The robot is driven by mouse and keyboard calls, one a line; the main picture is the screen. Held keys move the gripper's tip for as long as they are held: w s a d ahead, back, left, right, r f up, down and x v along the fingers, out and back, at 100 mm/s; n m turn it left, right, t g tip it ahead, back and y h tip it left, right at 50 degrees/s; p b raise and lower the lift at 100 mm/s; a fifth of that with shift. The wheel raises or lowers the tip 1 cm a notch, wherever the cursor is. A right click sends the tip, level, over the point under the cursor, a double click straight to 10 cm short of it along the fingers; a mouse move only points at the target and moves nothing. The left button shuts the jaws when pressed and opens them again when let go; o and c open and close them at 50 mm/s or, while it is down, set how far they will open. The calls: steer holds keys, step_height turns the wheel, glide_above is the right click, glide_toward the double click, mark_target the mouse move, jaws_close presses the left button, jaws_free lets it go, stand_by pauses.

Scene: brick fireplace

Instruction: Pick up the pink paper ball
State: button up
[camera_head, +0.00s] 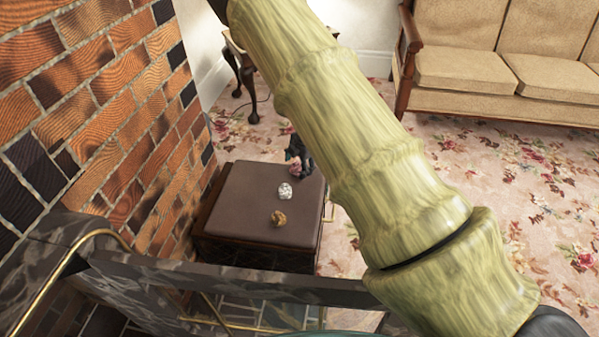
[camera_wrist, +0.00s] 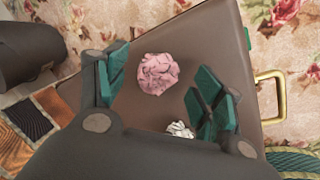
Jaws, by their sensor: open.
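The pink paper ball (camera_wrist: 158,73) is a crumpled ball on the flat brown top of a box-like stool (camera_head: 238,190). In the wrist view it shows between the two green-padded fingers of my gripper (camera_wrist: 160,92), which are open and apart with nothing held. In the head view the pink ball (camera_head: 295,169) is partly hidden by the dark gripper (camera_head: 299,155) at the far edge of the stool top. I cannot tell the exact height of the fingers above the top.
A white paper ball (camera_head: 285,191) and a brown paper ball (camera_head: 279,218) lie on the same top; the white one (camera_wrist: 180,130) is near the right finger. A brick wall (camera_head: 110,90) stands close at left. A brass handle (camera_wrist: 270,96) sticks out from the stool's side.

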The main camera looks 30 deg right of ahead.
steer(key=shift+w+f, duration=0.2)
steer(key=shift+f, duration=0.45)
steer(key=shift+r, duration=0.1)
steer(key=c, duration=0.8)
